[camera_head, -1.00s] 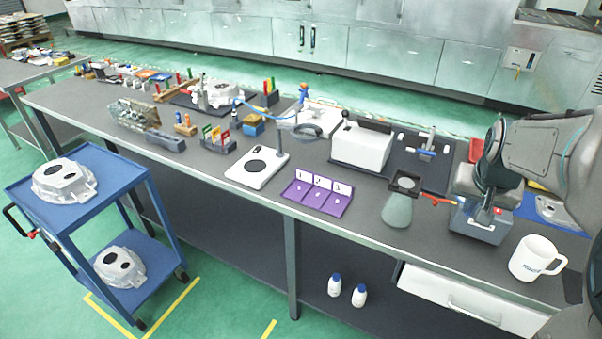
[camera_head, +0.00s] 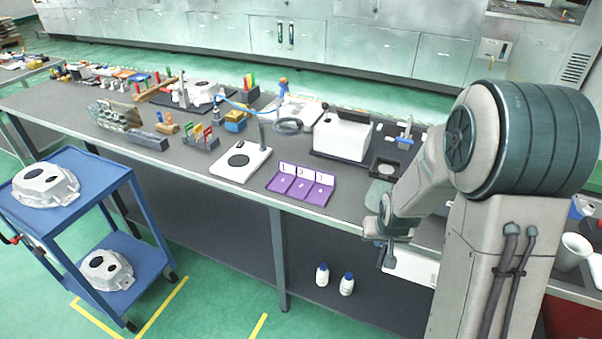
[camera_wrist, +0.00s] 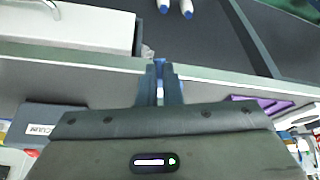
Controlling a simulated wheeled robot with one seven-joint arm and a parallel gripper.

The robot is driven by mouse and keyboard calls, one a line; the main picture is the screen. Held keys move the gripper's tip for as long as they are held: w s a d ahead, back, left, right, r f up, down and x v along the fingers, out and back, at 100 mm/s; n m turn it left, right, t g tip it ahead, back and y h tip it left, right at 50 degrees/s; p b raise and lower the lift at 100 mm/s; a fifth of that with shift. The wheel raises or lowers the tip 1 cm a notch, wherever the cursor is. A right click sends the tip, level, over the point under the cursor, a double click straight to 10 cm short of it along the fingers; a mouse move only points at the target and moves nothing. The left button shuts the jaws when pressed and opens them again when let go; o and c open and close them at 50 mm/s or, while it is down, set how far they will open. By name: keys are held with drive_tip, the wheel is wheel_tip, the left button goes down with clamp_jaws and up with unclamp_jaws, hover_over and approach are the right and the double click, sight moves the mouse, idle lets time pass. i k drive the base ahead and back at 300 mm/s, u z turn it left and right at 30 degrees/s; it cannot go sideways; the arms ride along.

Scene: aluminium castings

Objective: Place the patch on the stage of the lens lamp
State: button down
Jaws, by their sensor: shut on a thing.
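The lens lamp appears to be the white stand with a thin upright post (camera_head: 262,132). A black round disc (camera_head: 238,160), apparently its stage, lies bare on its white base (camera_head: 228,174). In the wrist view my gripper (camera_wrist: 160,66) has its dark blue fingers close together, with a small pale thing, apparently the patch (camera_wrist: 160,92), between them. Most of that thing is hidden by the fingers.
A purple numbered tray (camera_head: 301,184) sits right of the lens lamp. A white box (camera_head: 342,137) and a dark square frame (camera_head: 384,168) stand farther right. Colourful racks (camera_head: 200,137) are to the left. A white drawer (camera_head: 410,264) hangs under the bench, and a blue cart (camera_head: 85,190) stands in front.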

sight(239, 160)
drive_tip(key=u, duration=0.6)
drive_tip(key=k, duration=0.75)
drive_tip(key=u, duration=0.9)
drive_tip(key=k, duration=0.55)
drive_tip(key=u, duration=0.85)
drive_tip(key=i, duration=2.45)
drive_tip(key=z, duration=1.05)
drive_tip(key=i, duration=0.75)
drive_tip(key=z, duration=1.3)
drive_tip(key=i, duration=0.85)
drive_tip(key=z, duration=0.1)
